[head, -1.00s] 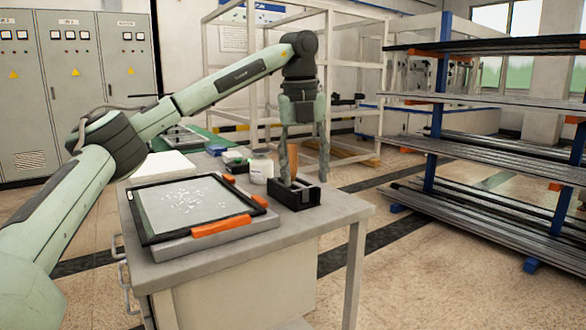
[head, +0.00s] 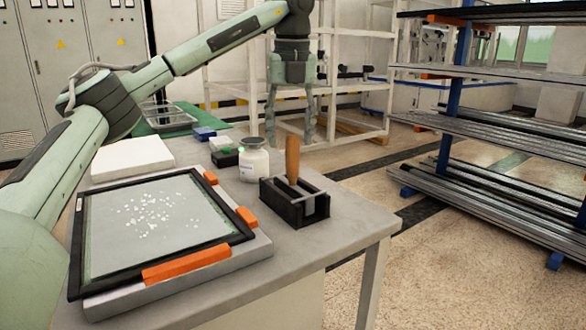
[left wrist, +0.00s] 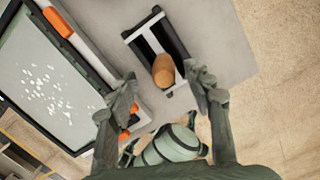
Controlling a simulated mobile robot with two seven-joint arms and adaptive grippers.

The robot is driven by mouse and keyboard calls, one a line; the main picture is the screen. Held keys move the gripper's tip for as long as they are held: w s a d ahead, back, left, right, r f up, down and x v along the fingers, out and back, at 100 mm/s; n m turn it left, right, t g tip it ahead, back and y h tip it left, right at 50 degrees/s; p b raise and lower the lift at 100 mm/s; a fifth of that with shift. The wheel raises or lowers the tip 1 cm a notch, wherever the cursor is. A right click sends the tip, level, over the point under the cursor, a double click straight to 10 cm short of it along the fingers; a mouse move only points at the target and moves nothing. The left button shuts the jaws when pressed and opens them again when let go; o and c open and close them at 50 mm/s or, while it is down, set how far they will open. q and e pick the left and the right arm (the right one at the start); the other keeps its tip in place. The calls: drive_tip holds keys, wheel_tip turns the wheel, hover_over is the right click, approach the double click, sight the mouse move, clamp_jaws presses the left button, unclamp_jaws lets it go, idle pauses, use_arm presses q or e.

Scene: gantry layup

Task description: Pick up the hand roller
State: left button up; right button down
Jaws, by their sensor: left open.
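The hand roller (head: 292,158) stands upright with its wooden handle up, in a black holder (head: 282,212) near the right end of the grey table. The roller's lower part is mostly hidden in the holder. In the left wrist view the handle (left wrist: 163,70) shows from above, over the black holder (left wrist: 146,36). My left gripper (head: 291,140) is open and empty, fingers pointing down, behind and above the handle in the head view. In the left wrist view its two fingers (left wrist: 160,85) are wide apart, one on each side of the handle, without visible contact.
A black-framed panel with white flecks (head: 150,220) and orange clips lies left of the holder on the table (head: 345,215). A loaded metal rack (head: 500,130) stands at right.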

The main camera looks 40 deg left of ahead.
sight(292, 160)
use_arm(q)
drive_tip(key=f, duration=0.6)
drive_tip(key=shift+w+f, duration=0.3)
drive_tip(key=shift+w, duration=0.1)
drive_tip(key=shift+r, duration=0.1)
clamp_jaws()
